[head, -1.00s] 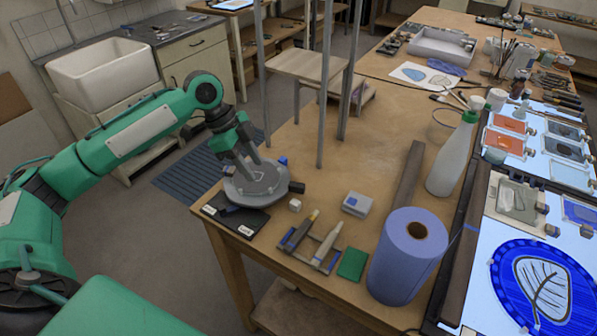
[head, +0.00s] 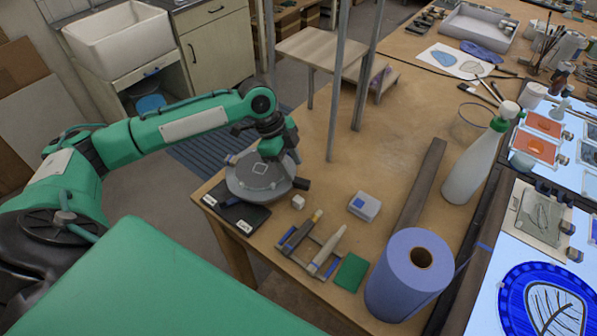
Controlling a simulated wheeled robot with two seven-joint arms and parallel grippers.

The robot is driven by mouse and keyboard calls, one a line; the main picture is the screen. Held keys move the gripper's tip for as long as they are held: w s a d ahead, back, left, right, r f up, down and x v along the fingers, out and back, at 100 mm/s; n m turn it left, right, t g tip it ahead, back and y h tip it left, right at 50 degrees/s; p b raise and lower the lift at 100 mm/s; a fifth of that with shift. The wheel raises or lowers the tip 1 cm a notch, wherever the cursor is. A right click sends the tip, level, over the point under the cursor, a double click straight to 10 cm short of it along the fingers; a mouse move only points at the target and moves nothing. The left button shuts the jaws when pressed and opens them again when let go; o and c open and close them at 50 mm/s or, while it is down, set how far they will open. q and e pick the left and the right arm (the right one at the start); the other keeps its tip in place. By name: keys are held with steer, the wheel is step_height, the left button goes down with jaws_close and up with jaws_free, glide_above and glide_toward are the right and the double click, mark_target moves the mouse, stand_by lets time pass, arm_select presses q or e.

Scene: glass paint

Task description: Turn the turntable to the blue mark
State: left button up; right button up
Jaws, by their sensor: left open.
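The turntable (head: 247,187) is a grey round disc on the near left corner of the wooden table, with a pale square outline on its top. A dark knob (head: 301,183) sticks out at its right side. A dark plate (head: 243,216) with small white labels lies at its front. I cannot make out a blue mark on the turntable now; my gripper covers part of its far side. My left gripper (head: 276,158) is open over the far side of the disc; I cannot tell whether it touches. My right gripper is out of view.
Near the turntable are a small white cube (head: 298,202), a white-and-blue box (head: 364,206), a tool rack (head: 313,247) and a green pad (head: 351,272). A blue paper roll (head: 405,285) and a spray bottle (head: 470,165) stand to the right. A metal-legged frame (head: 334,100) rises behind.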

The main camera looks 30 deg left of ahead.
mark_target(300, 180)
arm_select(q)
steer(key=p+x, duration=0.1)
steer(key=x, duration=0.2)
steer(key=shift+d+f, duration=0.15)
steer(key=shift+f, duration=0.2)
steer(key=shift+d+f, duration=0.15)
steer(key=shift+f, duration=0.35)
jaws_close()
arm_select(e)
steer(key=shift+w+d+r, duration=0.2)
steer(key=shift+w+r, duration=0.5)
